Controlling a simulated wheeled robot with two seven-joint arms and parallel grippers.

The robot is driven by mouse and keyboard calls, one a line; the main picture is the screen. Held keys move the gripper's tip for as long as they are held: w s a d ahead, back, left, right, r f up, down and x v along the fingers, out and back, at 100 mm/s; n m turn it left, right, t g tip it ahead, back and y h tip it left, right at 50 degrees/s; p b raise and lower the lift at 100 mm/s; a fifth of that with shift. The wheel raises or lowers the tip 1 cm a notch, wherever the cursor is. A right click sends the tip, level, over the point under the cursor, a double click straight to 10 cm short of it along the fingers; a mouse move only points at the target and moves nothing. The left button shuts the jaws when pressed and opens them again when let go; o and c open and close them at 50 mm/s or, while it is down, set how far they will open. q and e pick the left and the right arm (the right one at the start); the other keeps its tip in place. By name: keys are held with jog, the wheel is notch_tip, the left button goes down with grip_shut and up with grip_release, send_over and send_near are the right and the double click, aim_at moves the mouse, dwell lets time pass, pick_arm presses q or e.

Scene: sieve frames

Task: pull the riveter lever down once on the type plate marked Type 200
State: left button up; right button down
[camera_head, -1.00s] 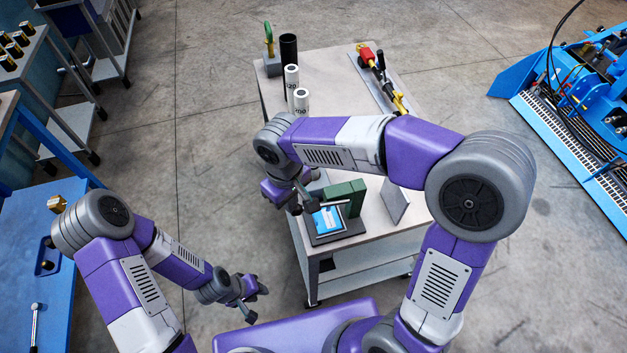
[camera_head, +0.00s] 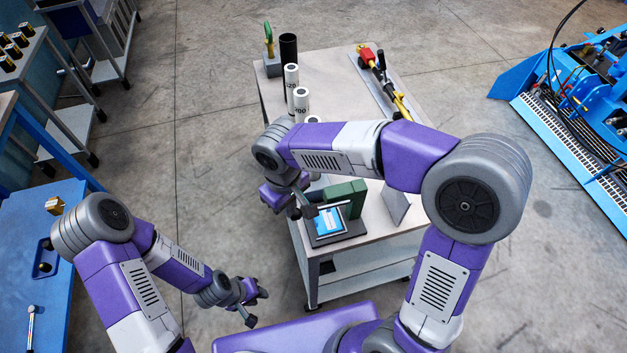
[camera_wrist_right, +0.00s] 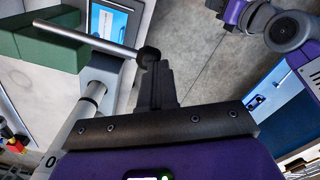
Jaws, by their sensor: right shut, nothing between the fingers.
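The green riveter (camera_head: 345,192) stands on the trolley's near end. Its metal lever (camera_head: 335,205) sticks out left over a blue and white type plate (camera_head: 328,221) on the dark base. The plate's marking is too small to read. In the right wrist view the lever (camera_wrist_right: 90,38) ends in a dark knob (camera_wrist_right: 149,55). My right gripper (camera_wrist_right: 158,85) is shut and empty; its fingertips are close to the knob, and I cannot tell whether they touch. It also shows in the head view (camera_head: 301,208), partly hidden by its wrist. My left gripper (camera_head: 258,304) is open and empty, left of the trolley.
White numbered cylinders (camera_head: 301,100) stand on the trolley (camera_head: 335,75), one marked 200, near a black tube (camera_head: 288,48). A red and yellow tool (camera_head: 385,80) lies at back right. A grey tilted panel (camera_head: 396,203) stands right of the riveter. A blue bench (camera_head: 50,290) is at left.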

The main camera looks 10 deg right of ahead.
dwell(0.3)
notch_tip(320, 180, up, 3)
jog(key=p, duration=0.2)
jog(key=shift+p, duration=0.4)
jog(key=r+p, duration=0.2)
jog(key=r, duration=0.1)
jog(key=shift+d+p, duration=0.3)
jog(key=shift+p, duration=0.1)
